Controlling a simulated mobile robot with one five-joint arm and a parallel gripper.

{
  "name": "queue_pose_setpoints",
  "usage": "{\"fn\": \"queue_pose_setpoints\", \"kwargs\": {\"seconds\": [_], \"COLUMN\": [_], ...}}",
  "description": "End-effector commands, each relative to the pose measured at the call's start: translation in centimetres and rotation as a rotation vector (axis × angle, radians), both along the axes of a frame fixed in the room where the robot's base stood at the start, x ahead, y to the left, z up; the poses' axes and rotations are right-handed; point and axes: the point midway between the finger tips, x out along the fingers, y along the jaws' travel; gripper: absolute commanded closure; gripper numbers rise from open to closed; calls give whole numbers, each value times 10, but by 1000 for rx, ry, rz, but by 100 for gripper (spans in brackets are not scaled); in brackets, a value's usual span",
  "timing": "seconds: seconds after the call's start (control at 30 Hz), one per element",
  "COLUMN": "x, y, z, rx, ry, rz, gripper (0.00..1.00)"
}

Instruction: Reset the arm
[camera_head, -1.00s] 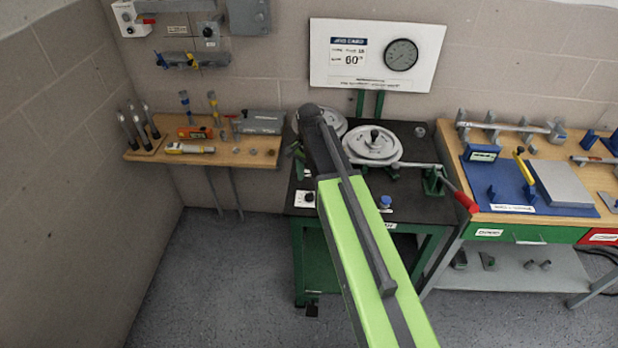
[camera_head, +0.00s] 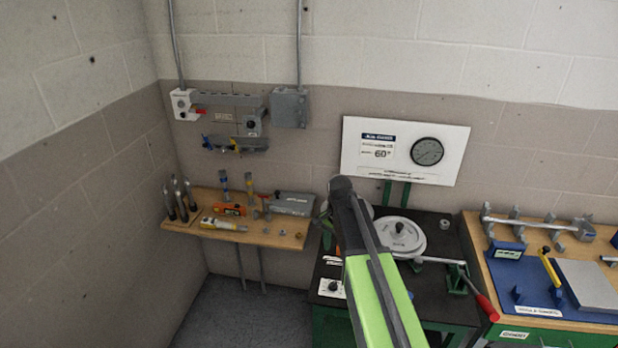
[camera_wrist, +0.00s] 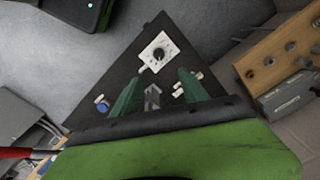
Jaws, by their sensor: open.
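My arm (camera_head: 372,270), green with dark grey parts, reaches up from the bottom of the head view over the black-topped green bench (camera_head: 440,297). Its far end hides part of the bench, and my gripper's fingers are hidden there. In the wrist view my gripper (camera_wrist: 160,92) is open, with two green fingers apart above the black bench top. A small grey metal piece (camera_wrist: 152,98) shows between the fingers; I cannot tell whether it touches them. A white plate with a black knob (camera_wrist: 159,54) lies beyond the fingertips.
A round white metal disc (camera_head: 397,236) and a red-handled lever (camera_head: 486,307) are right of my arm. A wooden shelf (camera_head: 270,240) with tools is at left. A wooden workbench (camera_head: 480,235) stands at right. A gauge board (camera_head: 404,150) is on the wall behind.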

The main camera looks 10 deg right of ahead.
Motion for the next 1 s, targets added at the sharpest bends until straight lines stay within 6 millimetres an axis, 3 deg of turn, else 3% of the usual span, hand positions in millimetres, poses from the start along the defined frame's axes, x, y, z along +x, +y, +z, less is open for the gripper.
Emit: {"fn": "queue_pose_setpoints", "kwargs": {"seconds": [0.17, 0.27, 0.4, 0.53, 0.7, 1.0], "x": [-7, -45, -104, -147, -150, -150], "y": [3, 7, 11, 12, 12, 12], "z": [-33, -65, -92, -93, -90, -90], "rx": [0, -1, -1, -2, -2, -2], "ry": [0, 1, 0, 2, 2, 2], "rz": [4, 36, 272, 572, 807, 843], "gripper": [48, 48, 48, 48, 48, 48]}}
